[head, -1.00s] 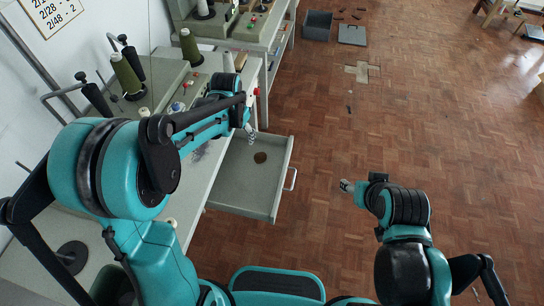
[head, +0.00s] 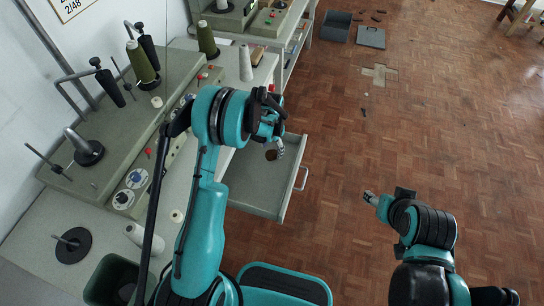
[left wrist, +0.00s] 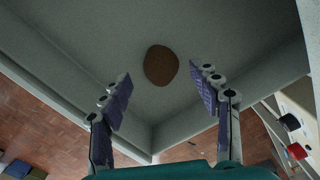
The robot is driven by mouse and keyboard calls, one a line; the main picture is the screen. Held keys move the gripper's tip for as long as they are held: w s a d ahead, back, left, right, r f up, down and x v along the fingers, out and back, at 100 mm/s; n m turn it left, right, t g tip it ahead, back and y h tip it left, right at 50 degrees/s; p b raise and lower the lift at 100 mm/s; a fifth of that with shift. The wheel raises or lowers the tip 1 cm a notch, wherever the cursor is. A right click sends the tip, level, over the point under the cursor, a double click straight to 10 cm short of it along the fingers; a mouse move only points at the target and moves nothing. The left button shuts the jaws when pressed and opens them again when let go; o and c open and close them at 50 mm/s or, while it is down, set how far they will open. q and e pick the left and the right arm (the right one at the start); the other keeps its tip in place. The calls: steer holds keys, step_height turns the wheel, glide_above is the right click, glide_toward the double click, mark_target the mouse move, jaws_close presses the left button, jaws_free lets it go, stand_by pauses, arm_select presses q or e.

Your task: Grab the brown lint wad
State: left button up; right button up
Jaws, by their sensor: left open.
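The brown lint wad (head: 270,155) lies in the open grey drawer (head: 250,199), partly covered by my left gripper in the head view. In the left wrist view the wad (left wrist: 161,65) is a dark brown round lump on the drawer floor, near a corner. My left gripper (head: 279,147) is over the drawer, and its two fingers stand apart on either side of the wad in the wrist picture, with nothing between them touching it that I can see. My right gripper (head: 369,197) is over the floor to the right; its fingers are too small to read.
The drawer's walls rise around the wad, and its handle (head: 304,178) faces right. The bench on the left carries thread cones (head: 141,63) and a machine with dials (head: 137,178). A grey bin (head: 336,26) stands on the far floor.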

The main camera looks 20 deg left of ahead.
mark_target(272, 155)
arm_select(q)
step_height(272, 155, down, 3)
steer(key=shift+r+b, duration=0.15)
steer(key=shift+b, duration=0.15)
steer(key=shift+r, duration=0.1)
steer(key=shift+c, duration=1.2)
steer(key=c, duration=0.6)
arm_select(e)
steer(key=shift+f, duration=0.55)
